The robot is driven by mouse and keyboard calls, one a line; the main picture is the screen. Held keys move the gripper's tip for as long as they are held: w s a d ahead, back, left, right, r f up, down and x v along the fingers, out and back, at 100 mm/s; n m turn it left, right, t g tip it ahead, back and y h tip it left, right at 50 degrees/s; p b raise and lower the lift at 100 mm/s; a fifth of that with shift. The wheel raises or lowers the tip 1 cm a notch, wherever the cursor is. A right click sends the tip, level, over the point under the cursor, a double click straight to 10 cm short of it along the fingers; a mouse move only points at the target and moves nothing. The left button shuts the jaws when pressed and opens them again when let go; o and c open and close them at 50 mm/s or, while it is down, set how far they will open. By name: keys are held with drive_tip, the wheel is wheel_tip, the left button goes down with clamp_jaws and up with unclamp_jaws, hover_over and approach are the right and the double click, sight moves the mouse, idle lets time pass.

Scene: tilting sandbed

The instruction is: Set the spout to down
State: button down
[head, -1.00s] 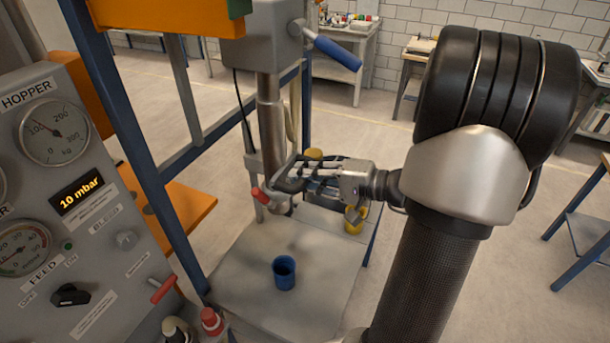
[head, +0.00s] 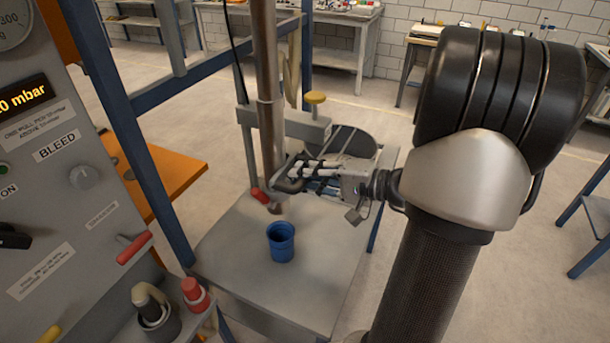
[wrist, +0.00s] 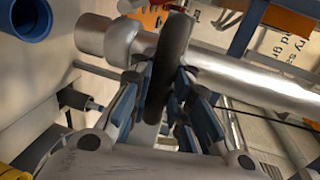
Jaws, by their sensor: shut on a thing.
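The spout (head: 270,130) is a metal pipe that hangs close to upright in the head view, its lower end above and slightly left of a blue cup (head: 281,243). A dark, rounded handle is beside the pipe's lower part and shows in the wrist view (wrist: 168,62). My gripper (head: 298,178) is at the pipe's lower end, reaching in from the right. In the wrist view its blue-padded fingers (wrist: 161,84) are shut on the dark handle, with the pipe (wrist: 215,65) behind. The fingers partly hide the handle in the head view.
The cup stands on a grey table (head: 235,250). A grey crossbar (head: 290,125) with a yellow knob (head: 315,97) is behind the pipe. A blue frame post (head: 150,170) and a control panel (head: 60,200) stand left. Open floor (head: 480,250) lies to the right.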

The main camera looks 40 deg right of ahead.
drive_tip(key=shift+f, duration=0.1)
drive_tip(key=c, duration=1.5)
unclamp_jaws()
drive_tip(key=shift+s+d, duration=0.1)
drive_tip(key=shift+s, duration=0.05)
drive_tip(key=v, duration=1.2)
